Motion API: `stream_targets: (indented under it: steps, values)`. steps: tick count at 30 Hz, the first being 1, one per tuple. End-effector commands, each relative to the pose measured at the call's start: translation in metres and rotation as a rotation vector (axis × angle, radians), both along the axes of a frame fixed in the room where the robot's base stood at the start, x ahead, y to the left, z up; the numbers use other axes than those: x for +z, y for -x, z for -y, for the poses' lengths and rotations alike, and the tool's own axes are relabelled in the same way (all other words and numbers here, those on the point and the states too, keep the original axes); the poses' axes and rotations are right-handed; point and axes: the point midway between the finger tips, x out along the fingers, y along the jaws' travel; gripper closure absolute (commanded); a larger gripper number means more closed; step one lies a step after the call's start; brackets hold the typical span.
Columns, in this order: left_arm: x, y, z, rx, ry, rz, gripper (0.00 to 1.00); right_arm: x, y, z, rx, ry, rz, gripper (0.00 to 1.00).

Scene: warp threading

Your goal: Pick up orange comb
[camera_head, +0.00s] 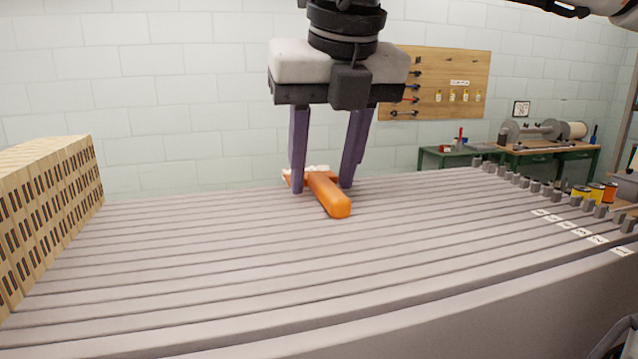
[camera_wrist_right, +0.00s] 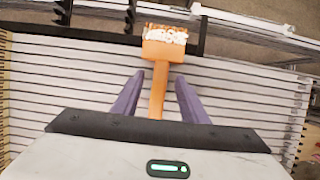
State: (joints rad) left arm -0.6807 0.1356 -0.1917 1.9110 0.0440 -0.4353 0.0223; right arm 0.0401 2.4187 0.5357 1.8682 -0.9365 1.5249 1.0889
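The orange comb (camera_head: 333,196) lies on the grey slatted surface (camera_head: 200,270), its rounded handle pointing toward me and its wider head with whitish bits at the far end. My right gripper (camera_head: 322,187) comes down from above with its two purple fingers open, one on each side of the comb. In the right wrist view the comb's handle (camera_wrist_right: 159,90) runs between the open fingers (camera_wrist_right: 159,76), with a visible gap on both sides. The comb's head (camera_wrist_right: 164,45) is beyond the fingertips. My left gripper is not in view.
A beige block with rows of slots (camera_head: 50,215) stands at the left. Small grey posts (camera_head: 535,187) and white labels (camera_head: 580,231) line the surface's right side. Green workbenches (camera_head: 545,148) and a pegboard (camera_head: 450,85) are in the background. The surface around the comb is clear.

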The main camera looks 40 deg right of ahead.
Motion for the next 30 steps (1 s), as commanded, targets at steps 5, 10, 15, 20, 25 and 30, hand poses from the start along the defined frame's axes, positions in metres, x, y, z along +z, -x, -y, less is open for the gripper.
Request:
stream_targets:
  steps: [5, 10, 15, 20, 25, 30]
  values:
    - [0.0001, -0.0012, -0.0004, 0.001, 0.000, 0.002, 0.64, -0.0001, 0.0000, 0.0000, -0.001, 0.000, 0.000, 0.60]
    - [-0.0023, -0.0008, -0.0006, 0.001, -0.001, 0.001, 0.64, -0.0020, 0.0001, -0.0001, -0.001, -0.001, -0.001, 0.60]
    - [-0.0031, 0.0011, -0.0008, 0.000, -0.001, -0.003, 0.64, -0.0017, 0.0001, -0.0001, -0.001, -0.001, -0.001, 0.82]
    - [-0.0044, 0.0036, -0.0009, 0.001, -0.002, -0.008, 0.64, -0.0017, 0.0001, -0.0001, -0.001, -0.001, -0.001, 1.00]
    - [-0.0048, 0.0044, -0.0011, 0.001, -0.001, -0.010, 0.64, -0.0015, 0.0001, -0.0001, -0.001, -0.001, -0.001, 1.00]
    - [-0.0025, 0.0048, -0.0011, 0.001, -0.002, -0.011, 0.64, 0.0040, -0.0003, 0.0000, -0.001, -0.001, 0.002, 1.00]
